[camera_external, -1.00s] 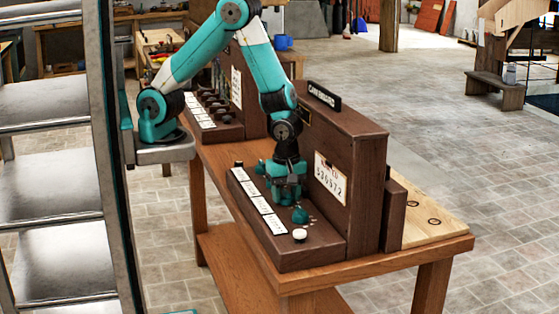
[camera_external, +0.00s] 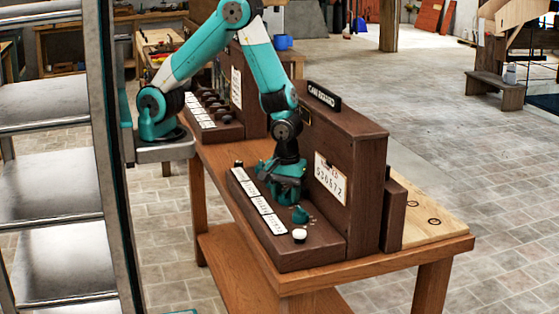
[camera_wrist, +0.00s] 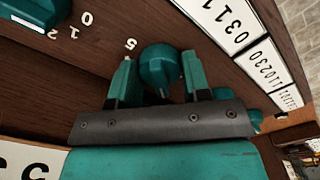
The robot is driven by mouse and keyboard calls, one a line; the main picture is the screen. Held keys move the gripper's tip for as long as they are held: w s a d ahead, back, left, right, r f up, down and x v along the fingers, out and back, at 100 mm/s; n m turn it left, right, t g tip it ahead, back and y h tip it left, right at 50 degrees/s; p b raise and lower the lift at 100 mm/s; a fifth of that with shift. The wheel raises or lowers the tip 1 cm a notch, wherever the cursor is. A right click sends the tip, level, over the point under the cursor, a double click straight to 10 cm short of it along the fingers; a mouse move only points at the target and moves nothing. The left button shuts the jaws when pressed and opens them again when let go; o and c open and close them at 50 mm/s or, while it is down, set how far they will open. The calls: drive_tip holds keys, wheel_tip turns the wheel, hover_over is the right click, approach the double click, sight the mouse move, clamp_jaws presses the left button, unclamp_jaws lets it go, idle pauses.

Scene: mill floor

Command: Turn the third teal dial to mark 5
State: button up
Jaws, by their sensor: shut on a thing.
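My gripper (camera_wrist: 158,80) points down at the console's sloped dial panel (camera_wrist: 95,58), and also shows in the external view (camera_external: 283,190). Its two fingers are shut on a round teal dial (camera_wrist: 160,64), one on each side. The digit 5 is printed beside this dial. Another teal dial (camera_wrist: 30,12) with a white pointer line sits at the upper left, near the digits 0, 1 and 2. In the external view that nearer dial (camera_external: 300,214) stands free, while the held dial is hidden by my gripper. Where the held dial's pointer stands is not visible.
White number cards (camera_wrist: 225,22) run along the panel's edge. A white knob (camera_external: 299,235) sits at its near end. The tall wooden console back (camera_external: 360,180) with a number plate (camera_external: 331,178) rises close to my gripper. Part of another teal piece (camera_wrist: 256,116) shows beyond my gripper.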

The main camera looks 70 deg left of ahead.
drive_tip(key=m, duration=1.5)
drive_tip(key=shift+p, duration=0.3)
drive_tip(key=m, duration=1.2)
drive_tip(key=shift+m, duration=0.4)
drive_tip(key=o, duration=0.9)
drive_tip(key=shift+o, duration=0.2)
